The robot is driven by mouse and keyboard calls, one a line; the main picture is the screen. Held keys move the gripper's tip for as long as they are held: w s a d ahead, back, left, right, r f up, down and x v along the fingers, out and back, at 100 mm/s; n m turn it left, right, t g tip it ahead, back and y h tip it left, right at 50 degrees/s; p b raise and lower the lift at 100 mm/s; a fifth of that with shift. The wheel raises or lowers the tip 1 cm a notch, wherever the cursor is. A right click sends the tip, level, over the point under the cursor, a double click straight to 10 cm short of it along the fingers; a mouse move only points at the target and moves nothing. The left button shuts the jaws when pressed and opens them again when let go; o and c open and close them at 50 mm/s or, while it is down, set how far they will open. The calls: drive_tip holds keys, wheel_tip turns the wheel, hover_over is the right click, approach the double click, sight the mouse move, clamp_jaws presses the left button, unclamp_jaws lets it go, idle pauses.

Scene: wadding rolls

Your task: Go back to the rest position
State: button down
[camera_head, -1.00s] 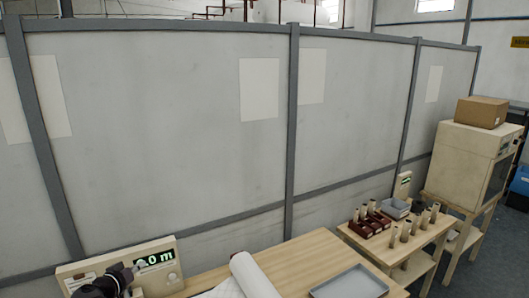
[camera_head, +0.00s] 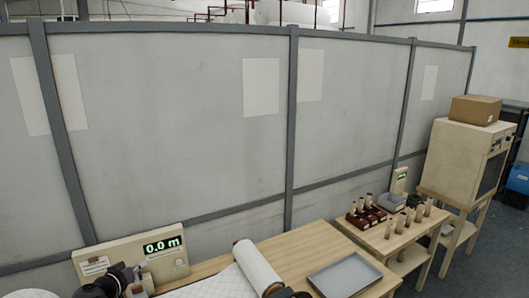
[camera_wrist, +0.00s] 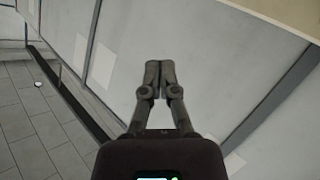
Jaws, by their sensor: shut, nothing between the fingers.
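My gripper (camera_wrist: 160,68) shows in the wrist view with its two dark fingers together and nothing between them. Behind it is the pale wall, with the floor at the left, so it hangs clear of any object there. In the head view, dark parts of my arm (camera_head: 112,280) show at the bottom left, in front of a panel (camera_head: 185,262) whose display reads 0.0 m. The fingers cannot be made out in the head view.
A white wadding roll (camera_head: 257,266) lies on the wooden table (camera_head: 305,253), left of an empty grey tray (camera_head: 346,276). A second table (camera_head: 384,243) holds dark red holders, a grey bin (camera_head: 391,202) and several bobbins. A cardboard box (camera_head: 475,109) sits on a beige cabinet (camera_head: 457,158).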

drive_tip(key=w+d+f+m+g+h+b, duration=0.1)
drive_tip(key=d+f+g+b, duration=0.25)
drive_tip(key=d+f, duration=0.55)
drive_tip(key=w+d+f+g+b, duration=0.15)
drive_tip(key=d+f+b, duration=0.4)
drive_tip(key=d, duration=0.75)
drive_tip(key=w+d+f+m+g+h+b, duration=0.1)
drive_tip(key=d+f+g+b, duration=0.25)
drive_tip(key=d+f, duration=0.55)
drive_tip(key=s+d+f+g+y+b, duration=0.2)
drive_tip(key=s+d+f+b, duration=0.4)
drive_tip(key=d, duration=0.5)
drive_tip(key=s+d+f+g+y+b, duration=0.3)
drive_tip(key=s+d+f+b, duration=0.3)
drive_tip(key=d+f+b, duration=0.2)
drive_tip(key=shift+d+f+m+g+y, duration=0.35)
drive_tip(key=shift+d+f, duration=0.65)
drive_tip(key=shift+d, duration=0.7)
